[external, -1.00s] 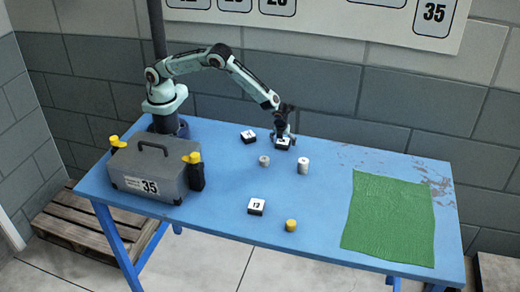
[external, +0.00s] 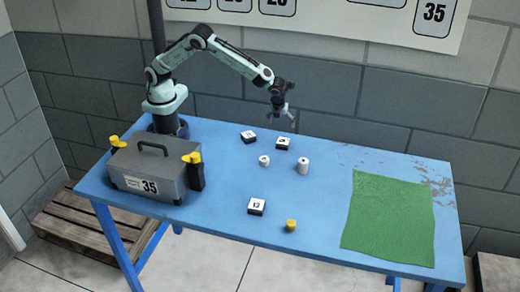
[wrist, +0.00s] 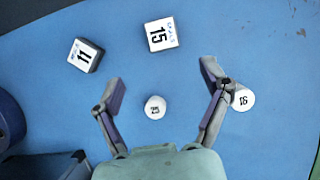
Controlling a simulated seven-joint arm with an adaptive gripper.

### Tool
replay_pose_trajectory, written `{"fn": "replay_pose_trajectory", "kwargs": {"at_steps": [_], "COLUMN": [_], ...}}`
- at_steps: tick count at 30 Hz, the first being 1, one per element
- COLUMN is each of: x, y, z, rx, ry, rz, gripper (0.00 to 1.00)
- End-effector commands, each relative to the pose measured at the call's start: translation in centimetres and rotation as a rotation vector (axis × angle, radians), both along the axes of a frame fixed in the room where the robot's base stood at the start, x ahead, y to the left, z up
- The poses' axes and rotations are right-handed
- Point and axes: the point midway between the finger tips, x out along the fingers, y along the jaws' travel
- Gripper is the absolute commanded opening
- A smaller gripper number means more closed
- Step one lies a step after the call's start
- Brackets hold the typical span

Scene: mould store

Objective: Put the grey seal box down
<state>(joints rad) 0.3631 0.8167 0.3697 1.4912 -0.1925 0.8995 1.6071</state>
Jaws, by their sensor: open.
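A small box with a white top marked 15 (wrist: 161,33) stands flat on the blue table; it also shows in the external view (external: 283,144). I take it for the seal box, though its grey is hard to make out. My gripper (external: 281,112) is open and empty, above the table and clear of this box. In the wrist view, the open fingers (wrist: 163,78) are spread apart, with the box ahead of them and nothing between the tips.
A similar box marked 11 (wrist: 86,54) stands left of it. Two white cylinders (external: 264,161) (external: 302,166) stand in front. A box marked 13 (external: 256,206) and a yellow cylinder (external: 291,225) are nearer. A grey case (external: 150,172) stands left, a green mat (external: 390,218) lies right.

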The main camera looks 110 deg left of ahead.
Motion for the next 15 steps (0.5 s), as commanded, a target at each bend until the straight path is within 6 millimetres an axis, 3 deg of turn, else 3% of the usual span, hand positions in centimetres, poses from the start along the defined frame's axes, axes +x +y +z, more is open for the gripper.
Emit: {"fn": "replay_pose_trajectory", "kwargs": {"at_steps": [5,10,15], "x": [-3.5,-11.9,-21.5], "y": [0.2,-0.2,-0.8], "z": [4.0,10.1,13.4], "rx": [-0.092,-0.225,-0.278], "ry": [-0.067,-0.159,-0.240], "rz": [0.248,0.706,1.142], "gripper": [0.77,0.77,0.77]}}
